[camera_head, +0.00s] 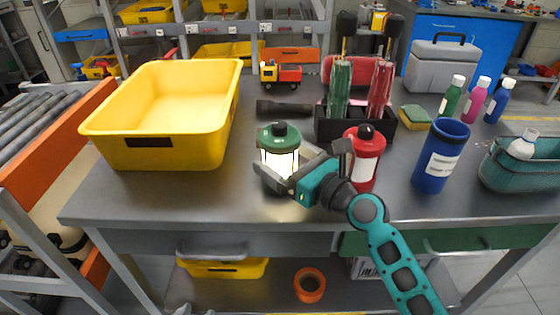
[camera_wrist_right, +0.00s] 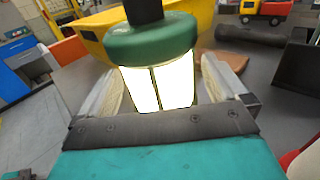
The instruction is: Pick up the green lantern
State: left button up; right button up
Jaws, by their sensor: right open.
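The green lantern (camera_head: 279,145) has a green cap, a black top knob and a bright glowing body, and stands upright on the grey table. My right gripper (camera_head: 284,178) is open at the lantern's near side, with its fingers around the lower part of the glowing body. In the right wrist view the lantern (camera_wrist_right: 155,60) stands between the two open fingers (camera_wrist_right: 165,88), with a gap visible at the left finger. Its base is hidden behind the gripper. My left gripper is not in view.
A yellow bin (camera_head: 165,153) stands left of the lantern. A red lantern-like canister (camera_head: 369,160) stands close on the right, beside my wrist. A black flashlight (camera_head: 284,108) and a toy truck (camera_head: 281,74) lie behind. A blue cup (camera_head: 441,157) stands farther right.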

jog(key=shift+x, duration=1.6)
jog(key=shift+c, duration=0.3)
jog(key=c, duration=1.2)
